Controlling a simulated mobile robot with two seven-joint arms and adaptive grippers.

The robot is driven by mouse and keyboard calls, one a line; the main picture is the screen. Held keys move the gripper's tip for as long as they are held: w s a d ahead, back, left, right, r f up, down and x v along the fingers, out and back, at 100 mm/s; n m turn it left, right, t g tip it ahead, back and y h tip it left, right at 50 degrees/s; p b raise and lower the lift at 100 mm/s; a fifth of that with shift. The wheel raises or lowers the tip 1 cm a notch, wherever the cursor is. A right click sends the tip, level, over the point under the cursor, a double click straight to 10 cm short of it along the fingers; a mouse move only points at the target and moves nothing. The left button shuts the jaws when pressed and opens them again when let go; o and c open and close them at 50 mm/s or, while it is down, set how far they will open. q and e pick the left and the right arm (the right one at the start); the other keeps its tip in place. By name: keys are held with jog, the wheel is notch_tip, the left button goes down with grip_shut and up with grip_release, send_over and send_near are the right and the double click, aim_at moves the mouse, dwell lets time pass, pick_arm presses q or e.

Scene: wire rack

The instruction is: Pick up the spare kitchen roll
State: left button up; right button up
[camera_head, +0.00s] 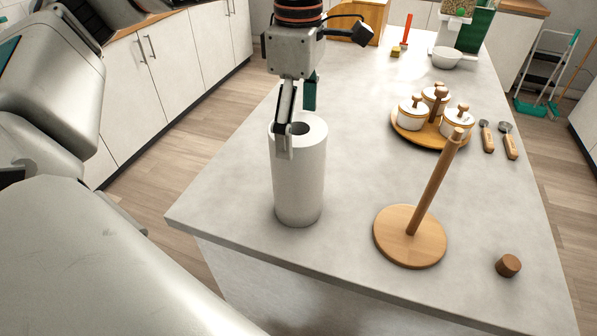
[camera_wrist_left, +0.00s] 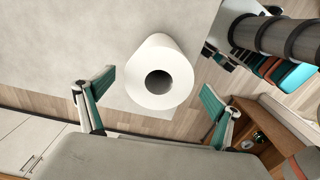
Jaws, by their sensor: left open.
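The spare kitchen roll (camera_head: 301,183) is a white upright cylinder on the pale counter, near its left front edge. My left gripper (camera_head: 297,124) is open at the top of the roll. One finger overlaps the roll's near upper side in the head view; the teal-padded finger is beyond its top rim. In the left wrist view, the roll (camera_wrist_left: 178,88) shows end-on with its dark core hole, and the open fingers (camera_wrist_left: 159,82) are spread on either side. I see no clear contact. My right gripper is not in view.
A bare wooden roll holder (camera_head: 427,197) stands right of the roll, with a small wooden knob (camera_head: 508,265) beyond it. A round wooden tray (camera_head: 403,132) of lidded white jars and two wooden-handled utensils (camera_head: 498,139) are farther back. Counter between roll and holder is clear.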

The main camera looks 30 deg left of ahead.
aim_at(298, 174)
pick_arm(q)
notch_tip(298, 174, down, 2)
jog(key=shift+w, duration=0.1)
jog(key=shift+f, duration=2.6)
jog(key=c, duration=1.5)
